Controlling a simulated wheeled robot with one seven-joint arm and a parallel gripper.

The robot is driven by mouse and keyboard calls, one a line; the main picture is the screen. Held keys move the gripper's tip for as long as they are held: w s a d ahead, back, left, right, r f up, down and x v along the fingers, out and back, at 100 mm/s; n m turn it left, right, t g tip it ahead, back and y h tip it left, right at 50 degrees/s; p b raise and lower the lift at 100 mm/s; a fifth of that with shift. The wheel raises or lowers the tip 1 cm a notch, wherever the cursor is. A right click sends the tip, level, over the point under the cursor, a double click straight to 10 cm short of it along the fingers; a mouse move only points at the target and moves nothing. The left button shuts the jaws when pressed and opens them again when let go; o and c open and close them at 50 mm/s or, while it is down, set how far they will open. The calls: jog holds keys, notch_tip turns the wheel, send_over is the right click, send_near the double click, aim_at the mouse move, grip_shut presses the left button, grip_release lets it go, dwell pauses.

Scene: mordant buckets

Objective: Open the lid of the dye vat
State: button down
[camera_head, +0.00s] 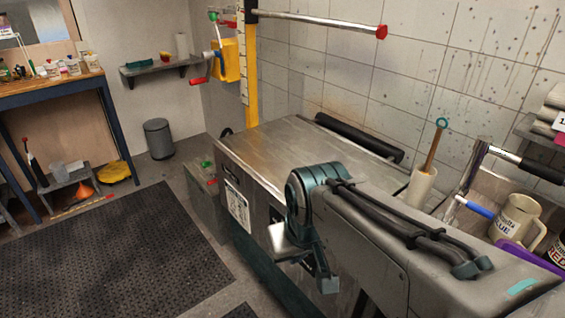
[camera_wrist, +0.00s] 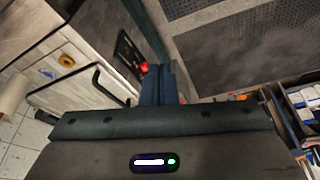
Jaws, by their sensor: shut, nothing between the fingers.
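The dye vat appears to be the long metal unit in the middle of the head view, with a label (camera_head: 238,207) on its front. Its flat steel lid (camera_head: 290,150) lies level and closed, with a black bar (camera_head: 358,138) along the far edge. My arm covers the vat's near right part. My gripper (camera_wrist: 163,86) is shut and empty in the wrist view, its fingers together. There it points past a pale front with a black bar handle (camera_wrist: 98,84), apart from it as far as I can tell. In the head view the fingertips are hard to make out.
A yellow post (camera_head: 249,80) carries a red-tipped rail (camera_head: 320,22) above the vat. A mug (camera_head: 517,220) and a brush in a holder (camera_head: 422,187) stand at right. A workbench (camera_head: 60,90) is at left. Dark floor mat (camera_head: 110,265) lies clear in front.

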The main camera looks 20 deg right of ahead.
jog(key=w+d+f+n+g+h+b, duration=0.2)
jog(key=w+d+f+n+h+b, duration=0.25)
jog(key=f+n, duration=0.2)
jog(key=w+d+f+n+g+h+b, duration=0.1)
jog(key=w+d+f+n+h+b, duration=0.25)
jog(key=d+f+n+b, duration=0.35)
jog(key=w+a+n+t+h+b, duration=0.3)
jog(key=w+n+t+h+b, duration=0.4)
jog(key=w, duration=0.7)
jog(key=shift+n+g+h, duration=0.4)
jog(key=shift+n+g, duration=0.25)
jog(key=shift+g, duration=0.25)
jog(key=x, duration=0.3)
jog(key=p+x, duration=0.1)
jog(key=x, duration=0.2)
jog(key=p+x, duration=0.1)
jog(key=x, duration=0.2)
jog(key=shift+s+d+f, duration=0.15)
jog(key=shift+f, duration=0.1)
jog(key=shift+w+d+r+p, duration=0.15)
jog(key=shift+d+r+p, duration=0.1)
jog(key=shift+r, duration=0.7)
jog(key=shift+w+d+r+p, duration=0.15)
jog(key=shift+d+r, duration=0.1)
jog(key=shift+r, duration=0.7)
